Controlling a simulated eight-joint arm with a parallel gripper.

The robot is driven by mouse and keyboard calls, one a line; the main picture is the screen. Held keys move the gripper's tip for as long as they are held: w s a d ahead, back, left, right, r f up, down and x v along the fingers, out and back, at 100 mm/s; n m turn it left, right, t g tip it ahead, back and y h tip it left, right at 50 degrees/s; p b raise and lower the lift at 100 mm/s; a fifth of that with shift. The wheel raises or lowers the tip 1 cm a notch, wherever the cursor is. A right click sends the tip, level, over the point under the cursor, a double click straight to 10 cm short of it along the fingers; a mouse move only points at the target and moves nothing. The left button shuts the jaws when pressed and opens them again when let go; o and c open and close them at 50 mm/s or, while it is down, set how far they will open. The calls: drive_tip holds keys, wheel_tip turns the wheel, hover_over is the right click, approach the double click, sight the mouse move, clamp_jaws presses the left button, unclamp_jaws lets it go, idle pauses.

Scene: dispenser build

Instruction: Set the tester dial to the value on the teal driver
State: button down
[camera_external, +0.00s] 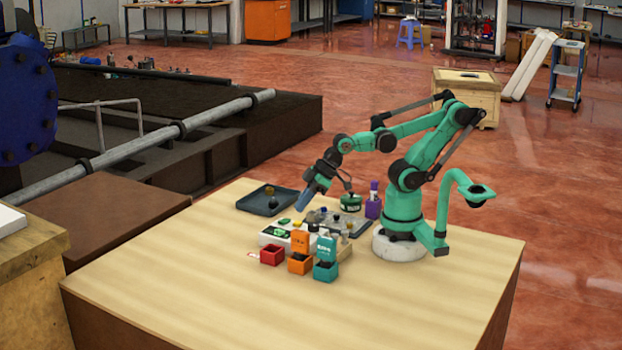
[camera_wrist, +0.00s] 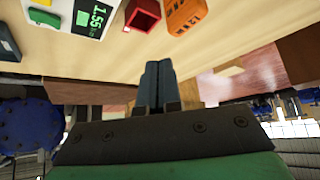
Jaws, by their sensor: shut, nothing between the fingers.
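My gripper (camera_external: 305,205) is shut and empty, in the air above the back of the white tester (camera_external: 270,238). In the wrist view my two dark fingers (camera_wrist: 158,85) lie side by side. The tester also shows at the top left of the wrist view (camera_wrist: 66,22), with a dark display (camera_wrist: 92,17) that appears to read 1.55. I cannot tell which part of the tester is its dial. The teal driver (camera_external: 326,247) stands upright by the teal bin (camera_external: 326,271). Its printed value is too small to read, and it is not in the wrist view.
A red bin (camera_external: 272,255) and an orange bin (camera_external: 299,264) stand left of the teal bin. An orange driver (camera_external: 300,241) stands behind the orange bin. A dark tray (camera_external: 251,207) lies at the back left, a purple bottle (camera_external: 373,206) at the back right. The front table is clear.

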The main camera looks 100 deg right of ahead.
sight(313, 224)
drive_tip(key=c, duration=1.1)
unclamp_jaws()
drive_tip(key=shift+d, duration=0.15)
drive_tip(key=o, duration=0.6)
drive_tip(key=d+g, duration=0.1)
drive_tip(key=d+f, duration=0.1)
drive_tip(key=s+d+g, duration=0.1)
drive_tip(key=shift+d+f+g+h, duration=0.2)
drive_tip(key=shift+f+g+h, duration=0.1)
drive_tip(key=shift+h, duration=0.1)
drive_tip(key=s+d+g, duration=0.1)
drive_tip(key=s+d+f+g, duration=0.1)
drive_tip(key=d+g, duration=0.1)
drive_tip(key=s+d+f+g, duration=0.1)
drive_tip(key=shift+s+d+f+y, duration=0.2)
drive_tip(key=shift+s+d+y, duration=0.2)
drive_tip(key=shift+g, duration=0.3)
drive_tip(key=shift+f, duration=2.75)
clamp_jaws()
